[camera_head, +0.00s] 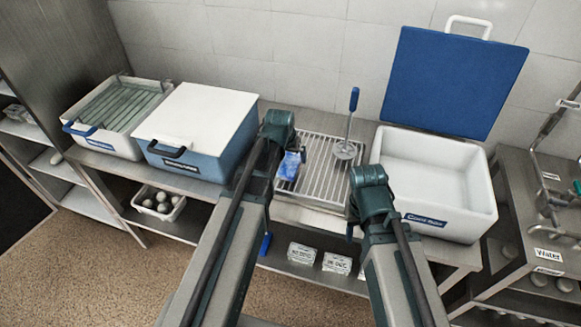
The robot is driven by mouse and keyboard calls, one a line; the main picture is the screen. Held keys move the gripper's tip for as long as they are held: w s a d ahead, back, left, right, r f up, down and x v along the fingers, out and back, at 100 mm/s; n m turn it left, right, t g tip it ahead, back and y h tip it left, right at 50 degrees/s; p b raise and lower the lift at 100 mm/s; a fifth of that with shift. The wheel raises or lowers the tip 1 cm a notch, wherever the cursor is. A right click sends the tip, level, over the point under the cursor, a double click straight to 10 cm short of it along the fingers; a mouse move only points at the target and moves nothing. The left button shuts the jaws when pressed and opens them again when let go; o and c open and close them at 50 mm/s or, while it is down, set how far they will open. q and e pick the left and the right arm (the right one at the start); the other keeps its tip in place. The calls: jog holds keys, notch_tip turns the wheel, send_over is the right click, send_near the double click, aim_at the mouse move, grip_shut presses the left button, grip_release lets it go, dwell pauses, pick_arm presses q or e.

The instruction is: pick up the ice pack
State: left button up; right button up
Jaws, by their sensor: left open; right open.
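The ice pack (289,165) is a small blue and white packet on the wire rack (317,176), near the rack's left side. My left gripper (266,183) is open, just left of the pack and mostly hidden by my own arm. I cannot tell whether it touches the pack. My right gripper (372,208) is open at the right of the rack, in front of the open cooler, and clear of the pack. Its fingertips are hard to make out.
An open white cooler (484,208) with a raised blue lid (453,82) stands right of the rack. A closed cooler (198,118) and a slatted bin (112,112) stand left. A ladle-like tool (350,125) stands upright at the rack's back right.

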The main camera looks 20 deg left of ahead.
aim_at(290, 162)
pick_arm(q)
jog(key=b+x, duration=0.4)
jog(key=x, duration=0.1)
jog(key=shift+s+a, duration=0.2)
jog(key=shift+r, duration=0.1)
jog(key=shift+c, duration=0.3)
grip_shut()
jog(key=shift+r+p, duration=0.15)
jog(key=shift+p, duration=0.15)
